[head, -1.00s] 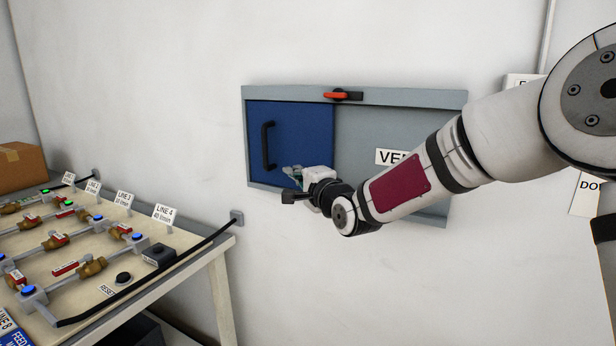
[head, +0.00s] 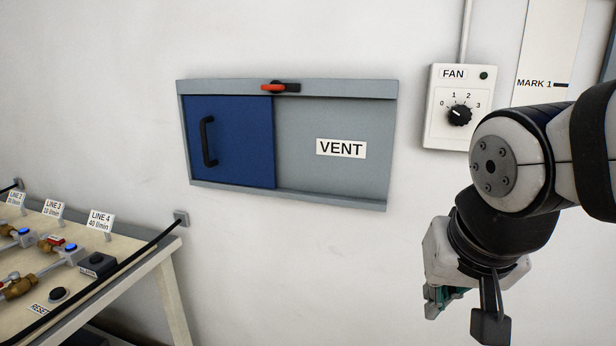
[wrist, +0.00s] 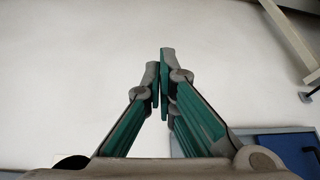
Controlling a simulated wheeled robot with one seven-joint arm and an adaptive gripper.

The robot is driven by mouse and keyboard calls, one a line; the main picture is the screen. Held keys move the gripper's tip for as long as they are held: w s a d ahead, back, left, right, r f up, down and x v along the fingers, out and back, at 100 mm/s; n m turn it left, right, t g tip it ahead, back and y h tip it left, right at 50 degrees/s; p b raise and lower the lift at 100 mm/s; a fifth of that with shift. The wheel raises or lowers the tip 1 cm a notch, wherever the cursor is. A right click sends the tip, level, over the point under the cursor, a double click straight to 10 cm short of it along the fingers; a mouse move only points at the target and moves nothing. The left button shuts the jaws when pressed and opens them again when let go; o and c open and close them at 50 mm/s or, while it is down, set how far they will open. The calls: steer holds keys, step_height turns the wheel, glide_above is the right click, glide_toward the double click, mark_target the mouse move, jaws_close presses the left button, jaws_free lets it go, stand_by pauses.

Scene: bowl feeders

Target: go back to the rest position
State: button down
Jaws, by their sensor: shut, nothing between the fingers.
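My gripper (head: 437,300) hangs below my folded arm at the right of the head view, in front of the bare wall and apart from everything. In the wrist view its two green-and-grey fingers (wrist: 160,80) meet at the tips with nothing between them. The vent (head: 345,175) is a grey wall frame with a blue sliding panel (head: 240,140) at its left side. The panel has a black handle (head: 207,142). A red-and-black latch (head: 278,87) sits on the top rail. A corner of the blue panel also shows at the lower right of the wrist view (wrist: 290,150).
A fan control box (head: 460,105) with a dial is on the wall near my arm, beside a MARK 1 sheet (head: 545,50). A bench (head: 150,262) with valves, a reset button and a black rail stands at the lower left.

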steer(key=s+d+f+n+g, duration=0.1)
steer(key=s+f+g, duration=0.1)
steer(key=s, duration=0.6)
steer(key=s+d+f+n+g, duration=0.1)
steer(key=s+d, duration=0.1)
steer(key=s, duration=0.6)
step_height(320, 180, up, 15)
steer(key=t+p, duration=0.2)
steer(key=p, duration=1.1)
steer(key=shift+y+p, duration=0.3)
steer(key=shift+w+a, duration=0.1)
